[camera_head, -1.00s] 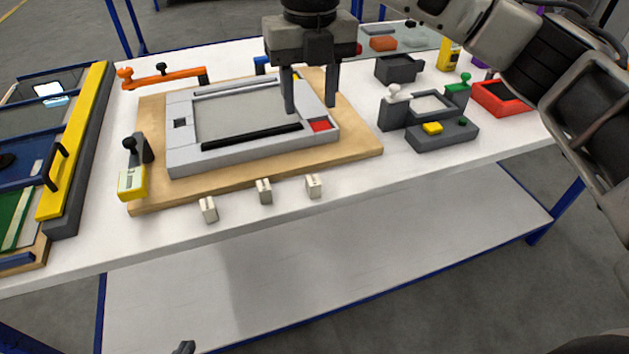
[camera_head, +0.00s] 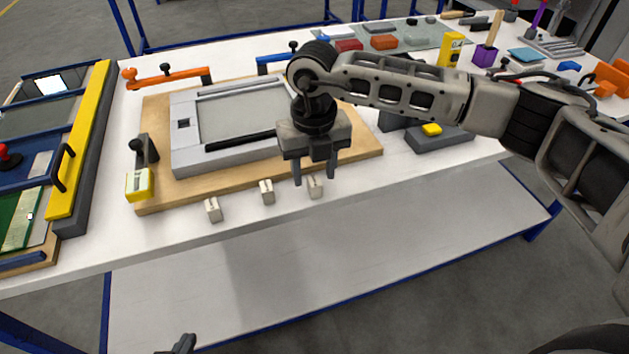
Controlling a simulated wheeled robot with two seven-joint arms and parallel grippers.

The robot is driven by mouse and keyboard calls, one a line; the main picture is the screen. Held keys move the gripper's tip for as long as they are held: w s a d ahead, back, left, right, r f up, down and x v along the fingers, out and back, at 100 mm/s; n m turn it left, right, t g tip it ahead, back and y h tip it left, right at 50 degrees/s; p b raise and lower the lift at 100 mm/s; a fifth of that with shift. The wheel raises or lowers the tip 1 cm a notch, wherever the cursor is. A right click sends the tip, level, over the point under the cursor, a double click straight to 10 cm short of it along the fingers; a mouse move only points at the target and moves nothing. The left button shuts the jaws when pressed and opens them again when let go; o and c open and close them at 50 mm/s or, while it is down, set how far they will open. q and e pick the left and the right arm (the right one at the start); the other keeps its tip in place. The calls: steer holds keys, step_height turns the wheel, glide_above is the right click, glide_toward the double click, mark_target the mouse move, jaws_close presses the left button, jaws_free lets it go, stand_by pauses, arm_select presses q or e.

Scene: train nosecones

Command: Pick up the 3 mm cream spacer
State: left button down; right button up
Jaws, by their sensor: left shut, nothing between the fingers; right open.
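Three small cream spacers stand in a row on the white table near its front edge: left (camera_head: 213,210), middle (camera_head: 267,192) and right (camera_head: 316,188). Their markings are too small to read, so I cannot tell which is 3 mm. My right gripper (camera_head: 315,178) is open and points down at the right spacer, which shows between and just below its fingertips. I cannot tell its exact height above the spacer. The tip of my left gripper (camera_head: 183,344) shows at the bottom edge, shut and empty, away from the table.
A grey frame (camera_head: 188,152) lies on a wooden board (camera_head: 160,198) just behind the spacers. A dark grey block with a yellow button (camera_head: 431,130) is to the right, partly behind my arm. Table around the spacers is clear.

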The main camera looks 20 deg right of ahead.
steer(key=shift+f, duration=0.75)
jaws_close()
steer(key=shift+r, duration=0.1)
